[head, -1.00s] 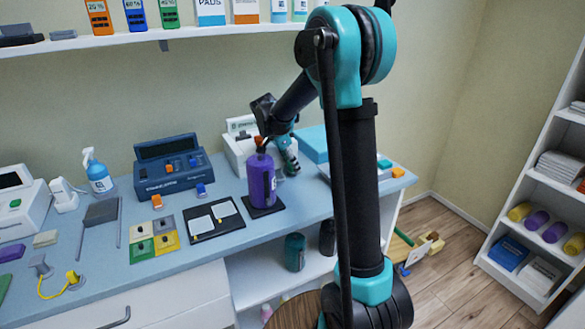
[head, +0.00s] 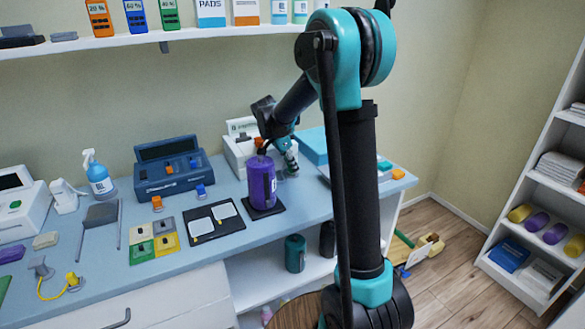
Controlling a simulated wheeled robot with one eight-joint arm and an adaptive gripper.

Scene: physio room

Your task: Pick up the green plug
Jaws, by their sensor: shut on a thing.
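My gripper (head: 288,158) is at the back of the blue bench, behind and right of the purple pump bottle (head: 262,182). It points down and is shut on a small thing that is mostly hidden. I take this to be the green plug, but its colour and shape are not clear, and I see no loose green plug elsewhere. An orange plug (head: 157,202) and a blue plug (head: 201,190) stand on the bench in front of the dark blue case.
The purple bottle on its black mat (head: 277,210) stands close to my gripper. A white box (head: 236,150) and a light blue box (head: 313,146) are near it at the back. The dark blue case (head: 170,168), coloured tiles (head: 166,245) and a black pad tray (head: 232,227) lie left.

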